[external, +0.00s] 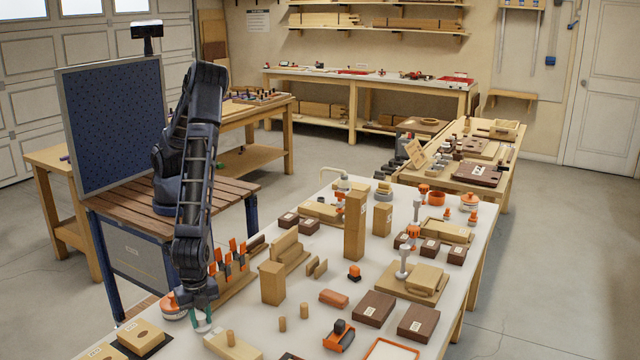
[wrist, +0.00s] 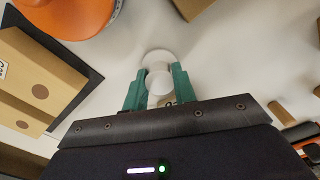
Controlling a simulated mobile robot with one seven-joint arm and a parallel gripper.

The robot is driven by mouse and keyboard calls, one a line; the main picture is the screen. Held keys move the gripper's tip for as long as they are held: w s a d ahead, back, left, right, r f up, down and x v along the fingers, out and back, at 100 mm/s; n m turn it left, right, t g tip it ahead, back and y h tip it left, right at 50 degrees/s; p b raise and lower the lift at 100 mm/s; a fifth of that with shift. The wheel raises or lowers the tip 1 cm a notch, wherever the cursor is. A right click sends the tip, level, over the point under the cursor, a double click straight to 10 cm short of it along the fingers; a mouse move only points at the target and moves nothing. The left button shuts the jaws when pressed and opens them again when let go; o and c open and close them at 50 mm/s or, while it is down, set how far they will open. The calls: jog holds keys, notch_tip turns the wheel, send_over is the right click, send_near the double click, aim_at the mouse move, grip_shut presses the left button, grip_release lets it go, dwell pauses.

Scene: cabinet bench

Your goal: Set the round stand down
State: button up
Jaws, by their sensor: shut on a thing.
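The round stand (wrist: 157,60) is white, with a wider round part and a smaller round top between my fingers in the wrist view. My gripper (wrist: 151,88) has green fingers and is shut on the stand, one finger on each side. In the external view my gripper (external: 202,324) points down, low over the near left part of the white bench. The stand is mostly hidden there by the fingers. I cannot tell whether its base touches the bench top.
An orange and white round thing (external: 172,306) is close on the left; it also shows in the wrist view (wrist: 75,14). Wooden blocks with dark holes (external: 140,334) lie at the front left. A wooden block with a peg (external: 232,344) and small pegs (external: 283,324) are close right.

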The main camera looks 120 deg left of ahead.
jog(key=shift+f, duration=0.15)
jog(key=o, duration=0.9)
jog(key=shift+o, duration=0.2)
